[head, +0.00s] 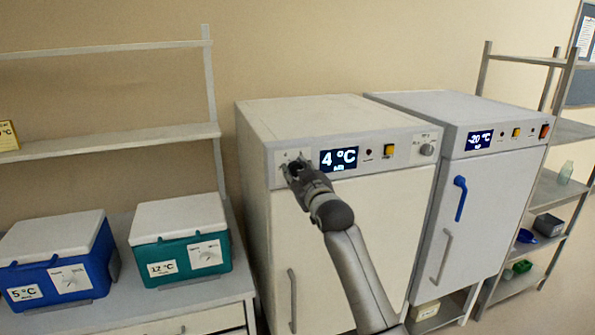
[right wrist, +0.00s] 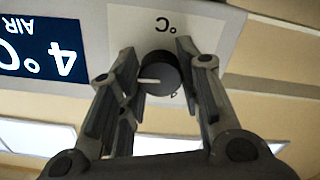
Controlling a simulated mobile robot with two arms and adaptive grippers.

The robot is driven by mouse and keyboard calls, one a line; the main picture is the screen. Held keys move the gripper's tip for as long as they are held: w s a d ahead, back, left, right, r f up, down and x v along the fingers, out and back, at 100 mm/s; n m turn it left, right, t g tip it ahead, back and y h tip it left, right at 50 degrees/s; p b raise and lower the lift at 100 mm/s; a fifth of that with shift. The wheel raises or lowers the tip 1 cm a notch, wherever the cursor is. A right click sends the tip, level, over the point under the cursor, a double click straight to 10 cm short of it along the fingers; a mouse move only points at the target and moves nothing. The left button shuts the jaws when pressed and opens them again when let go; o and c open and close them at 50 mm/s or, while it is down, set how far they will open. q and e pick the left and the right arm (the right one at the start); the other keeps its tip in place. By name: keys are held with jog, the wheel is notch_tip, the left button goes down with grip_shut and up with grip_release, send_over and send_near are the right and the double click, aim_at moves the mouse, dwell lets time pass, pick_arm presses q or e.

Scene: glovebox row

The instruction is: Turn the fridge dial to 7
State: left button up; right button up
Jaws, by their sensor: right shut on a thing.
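The fridge (head: 345,250) is a cream cabinet with a grey control panel. Its lit display (head: 339,159) reads 4 °C, and the display also shows upside down in the right wrist view (right wrist: 38,45). My right gripper (head: 297,167) is at the panel, left of the display, and hides the dial in the head view. In the right wrist view, the round black dial (right wrist: 160,74) with a white pointer mark sits between the fingertips of my right gripper (right wrist: 157,65), which is shut on it. The mark points left in that view. My left gripper is not in view.
A second cabinet (head: 478,200) with a -20 °C display and a blue handle stands close on the right. Blue (head: 60,280) and teal (head: 182,262) cool boxes sit on the bench at left. Shelves stand at both sides.

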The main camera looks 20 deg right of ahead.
jog(key=shift+f+m, duration=0.2)
jog(key=shift+m, duration=0.4)
jog(key=o, duration=1)
jog(key=shift+c, duration=0.2)
jog(key=shift+o, duration=0.2)
jog(key=shift+r, duration=0.1)
jog(key=s, duration=1.2)
jog(key=shift+d, duration=0.25)
